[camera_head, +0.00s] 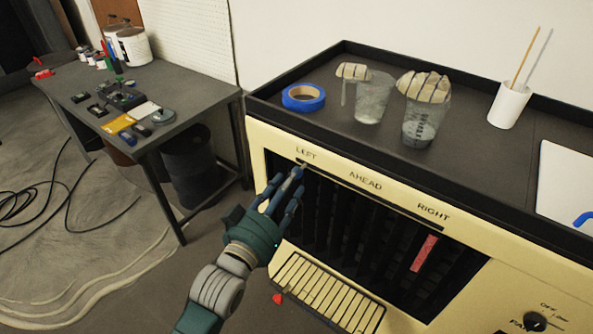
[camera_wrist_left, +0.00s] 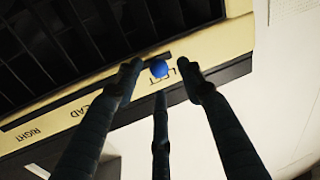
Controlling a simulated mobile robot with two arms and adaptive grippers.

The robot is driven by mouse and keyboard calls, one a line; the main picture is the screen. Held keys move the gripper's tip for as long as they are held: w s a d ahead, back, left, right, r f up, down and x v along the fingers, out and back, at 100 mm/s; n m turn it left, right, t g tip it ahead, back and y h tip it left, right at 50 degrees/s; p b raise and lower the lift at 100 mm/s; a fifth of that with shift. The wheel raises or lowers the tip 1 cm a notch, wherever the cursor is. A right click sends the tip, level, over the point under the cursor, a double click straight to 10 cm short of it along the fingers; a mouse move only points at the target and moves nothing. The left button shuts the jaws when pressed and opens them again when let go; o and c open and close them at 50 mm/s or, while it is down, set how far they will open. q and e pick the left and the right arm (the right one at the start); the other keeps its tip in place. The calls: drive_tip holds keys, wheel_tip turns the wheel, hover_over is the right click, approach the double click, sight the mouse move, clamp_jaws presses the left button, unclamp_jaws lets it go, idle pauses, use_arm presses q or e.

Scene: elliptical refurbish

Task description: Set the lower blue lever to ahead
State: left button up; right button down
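A cream heater cabinet (camera_head: 468,279) has a dark louvred opening with the words LEFT, AHEAD and RIGHT along its top edge. In the left wrist view, a round blue lever knob (camera_wrist_left: 159,69) is by the word LEFT, at that end of the slot. My left gripper (camera_head: 294,176) is in front of the LEFT end and hides the knob in the head view. Its fingers (camera_wrist_left: 160,77) are spread around the knob with gaps showing, so it looks open. Whether any finger touches the knob I cannot tell. My right gripper is not in view.
The cabinet's dark top (camera_head: 470,150) carries blue tape (camera_head: 303,97), plastic cups and a white cup (camera_head: 509,104). A red strip (camera_head: 423,253) shows in the louvres. A slatted panel (camera_head: 325,291) is below, with a small red piece (camera_head: 278,299) beside it. A workbench (camera_head: 185,98) stands left.

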use_arm(q)
drive_tip(key=shift+x, duration=2.35)
clamp_jaws()
